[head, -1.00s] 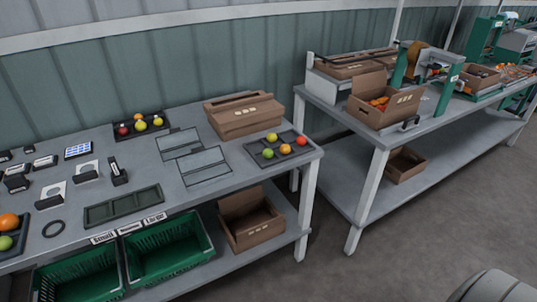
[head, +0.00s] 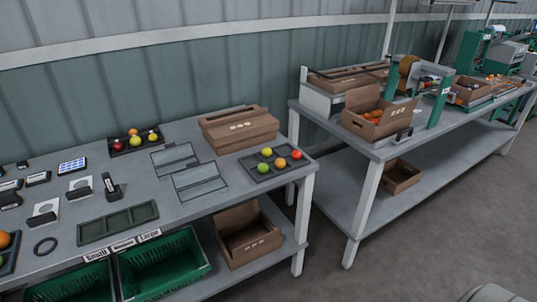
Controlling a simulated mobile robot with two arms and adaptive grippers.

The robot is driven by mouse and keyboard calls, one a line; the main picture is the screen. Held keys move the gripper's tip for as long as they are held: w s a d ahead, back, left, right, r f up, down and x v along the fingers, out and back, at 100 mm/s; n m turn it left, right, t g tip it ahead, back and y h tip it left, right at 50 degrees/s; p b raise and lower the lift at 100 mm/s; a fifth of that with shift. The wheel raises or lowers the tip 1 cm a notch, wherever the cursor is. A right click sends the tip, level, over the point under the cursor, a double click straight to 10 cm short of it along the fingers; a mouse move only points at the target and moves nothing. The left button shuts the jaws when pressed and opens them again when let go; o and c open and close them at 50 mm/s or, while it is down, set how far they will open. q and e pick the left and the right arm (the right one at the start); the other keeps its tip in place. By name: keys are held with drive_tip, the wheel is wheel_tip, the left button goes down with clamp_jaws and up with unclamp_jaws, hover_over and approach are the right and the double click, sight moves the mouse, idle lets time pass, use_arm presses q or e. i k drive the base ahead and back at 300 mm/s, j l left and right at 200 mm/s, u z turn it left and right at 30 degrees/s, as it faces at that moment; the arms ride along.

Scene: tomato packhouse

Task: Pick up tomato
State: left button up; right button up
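Several tomatoes lie on a dark tray (head: 256,175) at the right end of the near table: a yellow one (head: 266,152), a green one (head: 263,168), an orange one (head: 281,163) and a red one (head: 296,155). Another dark tray (head: 118,153) at the back holds a red tomato (head: 117,145), an orange one (head: 133,132) and yellow ones (head: 153,137). An orange tomato (head: 4,239) is cut off at the left edge. Neither of my grippers is in view.
A closed carton (head: 238,128) stands at the table's back right. Green crates (head: 163,260) and an open carton (head: 247,236) sit below. Flat dark trays (head: 118,222) and small devices occupy the tabletop.

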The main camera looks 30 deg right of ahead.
sight(263, 168)
drive_tip(key=i+j+u, duration=0.5)
drive_tip(key=i, duration=0.4)
drive_tip(key=z, duration=2)
